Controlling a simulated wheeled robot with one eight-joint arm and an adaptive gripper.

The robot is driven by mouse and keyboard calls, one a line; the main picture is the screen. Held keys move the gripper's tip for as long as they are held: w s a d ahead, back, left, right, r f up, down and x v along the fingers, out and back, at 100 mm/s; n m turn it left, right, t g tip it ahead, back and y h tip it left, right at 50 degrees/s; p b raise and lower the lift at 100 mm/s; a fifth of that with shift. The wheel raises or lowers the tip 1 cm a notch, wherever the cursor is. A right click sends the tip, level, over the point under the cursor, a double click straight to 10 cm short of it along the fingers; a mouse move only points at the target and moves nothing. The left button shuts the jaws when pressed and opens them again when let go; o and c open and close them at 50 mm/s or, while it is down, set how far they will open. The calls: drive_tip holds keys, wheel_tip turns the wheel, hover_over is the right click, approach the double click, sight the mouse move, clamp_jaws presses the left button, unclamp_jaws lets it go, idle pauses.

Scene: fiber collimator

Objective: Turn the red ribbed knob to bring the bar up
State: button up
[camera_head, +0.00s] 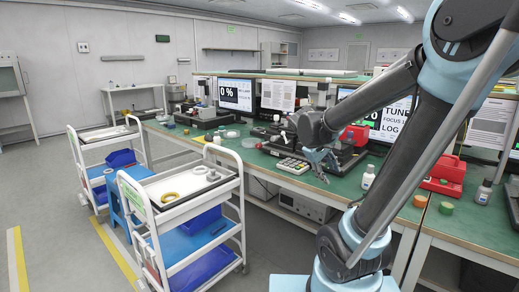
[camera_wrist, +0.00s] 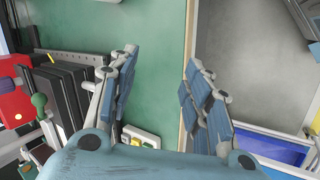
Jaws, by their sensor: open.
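My gripper (camera_head: 322,168) is open and empty above the front edge of the green bench. In the wrist view its two fingers (camera_wrist: 160,62) stand wide apart, with only bench top and edge between them. I cannot make out the red ribbed knob for certain in either view. A dark instrument (camera_wrist: 75,85) with a green ball-ended part (camera_wrist: 38,100) lies left of the fingers in the wrist view. A monitor (camera_head: 237,94) in the head view reads "0 %"; its bar is too small to tell.
A red box (camera_head: 355,134) stands behind the arm. A small bottle (camera_head: 368,178) is near the front edge. White carts (camera_head: 170,215) stand at left, with open floor beyond.

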drive_tip(key=w+a+r+n+t+h, duration=0.25)
drive_tip(key=w+a, duration=0.45)
drive_tip(key=w, duration=0.4)
drive_tip(key=n+t+h, duration=0.2)
drive_tip(key=n+t, duration=0.3)
drive_tip(key=n, duration=0.1)
approach(257, 147)
drive_tip(key=shift+g, duration=0.25)
drive_tip(key=s+d, duration=0.1)
drive_tip(key=d, duration=0.2)
drive_tip(key=s+d, duration=0.2)
drive_tip(key=d, duration=0.2)
drive_tip(key=s+d+r, duration=0.1)
drive_tip(key=d, duration=0.2)
drive_tip(key=shift+s+d+r, duration=0.1)
drive_tip(key=shift+s+d, duration=0.05)
drive_tip(key=shift+s, duration=0.15)
drive_tip(key=a+f+n+t, duration=0.3)
drive_tip(key=a+f+t, duration=0.1)
drive_tip(key=a, duration=0.9)
drive_tip(key=shift+h, duration=0.45)
drive_tip(key=x, duration=1.7)
clamp_jaws()
